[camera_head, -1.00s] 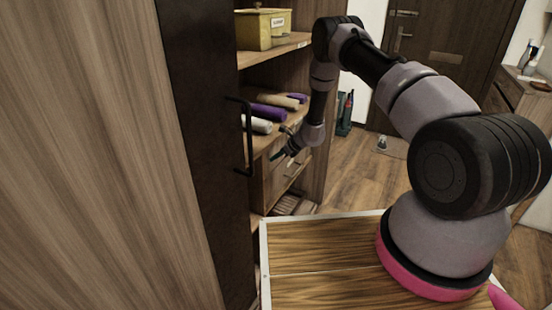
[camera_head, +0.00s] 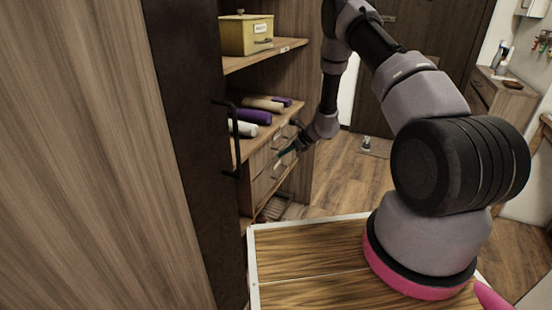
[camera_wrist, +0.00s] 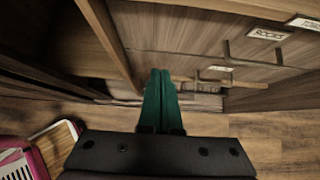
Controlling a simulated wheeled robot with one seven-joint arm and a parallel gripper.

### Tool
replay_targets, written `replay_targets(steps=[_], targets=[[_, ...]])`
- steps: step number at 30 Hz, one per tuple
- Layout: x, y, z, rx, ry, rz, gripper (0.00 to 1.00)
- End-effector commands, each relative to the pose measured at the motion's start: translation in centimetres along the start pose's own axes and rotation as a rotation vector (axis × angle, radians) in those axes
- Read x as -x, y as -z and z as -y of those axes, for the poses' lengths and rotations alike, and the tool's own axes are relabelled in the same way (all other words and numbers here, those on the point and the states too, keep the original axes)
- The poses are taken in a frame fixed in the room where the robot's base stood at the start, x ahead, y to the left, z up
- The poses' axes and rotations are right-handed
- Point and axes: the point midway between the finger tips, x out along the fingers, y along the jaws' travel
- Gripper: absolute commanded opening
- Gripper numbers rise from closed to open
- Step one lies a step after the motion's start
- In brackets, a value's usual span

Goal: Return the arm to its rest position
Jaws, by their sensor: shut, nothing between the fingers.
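My gripper (camera_head: 284,158) is at the end of my arm, in front of the drawers below the shelf that holds the rolls. In the wrist view its two green fingers (camera_wrist: 161,98) lie side by side, shut and empty. The fingers point toward the cabinet's lower part and the floor. My arm is bent, raised at its middle and hanging down at the wrist.
The cabinet (camera_head: 272,60) holds a yellow box (camera_head: 245,36) and several purple, white and tan rolls (camera_head: 250,116). Labelled drawers (camera_wrist: 190,35) are close to the gripper. A black door handle (camera_head: 231,140) juts out at left. Wooden floor (camera_head: 345,175) is open to the right.

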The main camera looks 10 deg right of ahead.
Motion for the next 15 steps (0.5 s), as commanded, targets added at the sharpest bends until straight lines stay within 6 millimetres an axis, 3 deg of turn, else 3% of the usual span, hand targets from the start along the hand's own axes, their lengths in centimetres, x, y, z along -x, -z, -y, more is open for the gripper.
replay_targets(steps=[4, 8, 15], targets=[[1.3, -0.6, 0.0, 0.012, -0.001, 0.004, 0.00], [4.1, -4.0, 0.0, 0.094, -0.012, 0.021, 0.00], [14.1, -13.4, -2.3, 0.404, -0.051, 0.051, 0.00]])
